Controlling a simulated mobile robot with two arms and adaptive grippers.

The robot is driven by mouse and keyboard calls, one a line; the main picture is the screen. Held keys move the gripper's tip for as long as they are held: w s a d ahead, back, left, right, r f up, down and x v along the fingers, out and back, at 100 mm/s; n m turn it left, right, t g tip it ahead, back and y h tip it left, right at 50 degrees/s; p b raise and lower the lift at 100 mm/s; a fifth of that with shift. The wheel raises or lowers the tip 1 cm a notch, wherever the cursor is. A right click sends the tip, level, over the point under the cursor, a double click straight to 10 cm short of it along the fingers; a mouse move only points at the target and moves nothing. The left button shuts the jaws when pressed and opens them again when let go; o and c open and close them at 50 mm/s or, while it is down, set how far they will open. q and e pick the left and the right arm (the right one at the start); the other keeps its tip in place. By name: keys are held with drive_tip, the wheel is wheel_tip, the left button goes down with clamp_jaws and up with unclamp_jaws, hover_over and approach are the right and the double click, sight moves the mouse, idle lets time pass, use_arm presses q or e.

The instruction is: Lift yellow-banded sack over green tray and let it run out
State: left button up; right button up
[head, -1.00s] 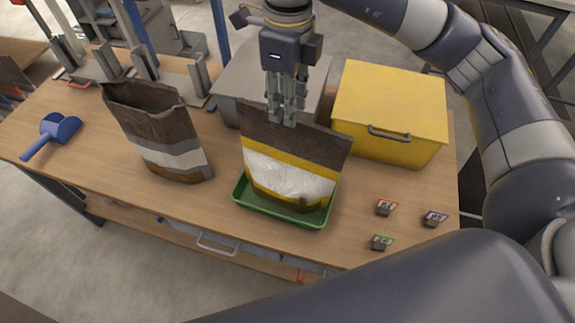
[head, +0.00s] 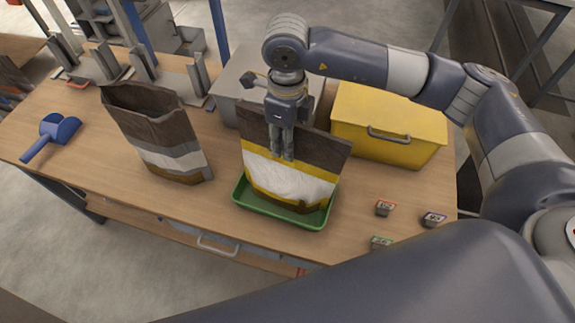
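The yellow-banded sack (head: 290,184) is brown on top, with yellow and white bands. It stands on the green tray (head: 283,215), whose low rim shows in front of it. My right gripper (head: 282,156) points down at the sack's top edge. Its fingers overlap the brown upper part and reach the yellow band. I cannot tell whether they are closed on the sack wall. My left gripper is not in view.
A second brown sack (head: 160,138) with a grey band stands open to the left. A blue scoop (head: 52,135) lies at far left. A yellow bin (head: 388,118) and a grey box (head: 232,84) stand behind. The table front-left is clear.

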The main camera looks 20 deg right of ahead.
drive_tip(key=shift+f, duration=0.55)
clamp_jaws()
drive_tip(key=shift+r, duration=0.1)
wheel_tip(320, 180, up, 9)
drive_tip(key=b, duration=0.2)
drive_tip(key=shift+b, duration=0.4)
drive_tip(key=shift+r, duration=0.4)
wheel_tip(320, 180, up, 6)
drive_tip(key=p, duration=0.3)
